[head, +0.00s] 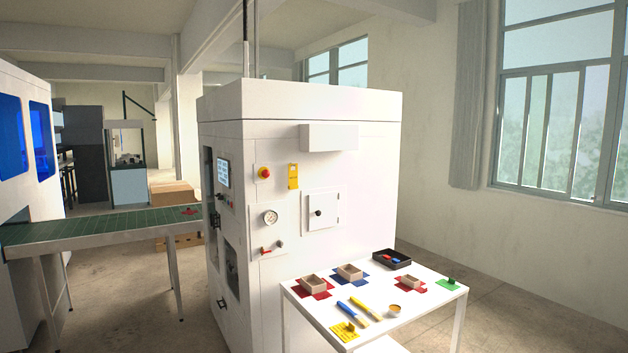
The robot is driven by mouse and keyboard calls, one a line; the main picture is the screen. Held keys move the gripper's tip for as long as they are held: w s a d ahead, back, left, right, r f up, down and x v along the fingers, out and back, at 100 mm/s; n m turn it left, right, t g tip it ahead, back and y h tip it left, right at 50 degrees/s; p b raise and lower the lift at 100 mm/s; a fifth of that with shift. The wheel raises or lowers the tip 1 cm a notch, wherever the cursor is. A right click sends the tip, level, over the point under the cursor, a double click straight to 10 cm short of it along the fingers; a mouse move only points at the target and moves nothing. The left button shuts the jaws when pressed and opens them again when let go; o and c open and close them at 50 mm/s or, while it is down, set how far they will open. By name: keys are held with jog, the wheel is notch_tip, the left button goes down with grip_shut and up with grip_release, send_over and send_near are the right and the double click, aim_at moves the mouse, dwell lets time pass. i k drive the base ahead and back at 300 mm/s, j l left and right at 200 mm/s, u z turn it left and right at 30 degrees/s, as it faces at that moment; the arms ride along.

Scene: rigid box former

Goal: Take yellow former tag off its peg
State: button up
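A yellow tag (293,178) hangs upright on the front face of the large white machine (360,150).
A white table (425,308) stands before the machine, low and right of the tag. It bears small boxes, a black tray (391,259), blue and yellow tools and a yellow card (344,332). A green conveyor (110,229) is at left. Some floor is clear between them.

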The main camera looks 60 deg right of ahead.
aim_at(292, 175)
jog(key=i+l+z, duration=0.3)
jog(key=i+z, duration=0.65)
jog(key=i+j+z, duration=0.1)
jog(key=i+z, duration=0.4)
jog(key=i, duration=0.15)
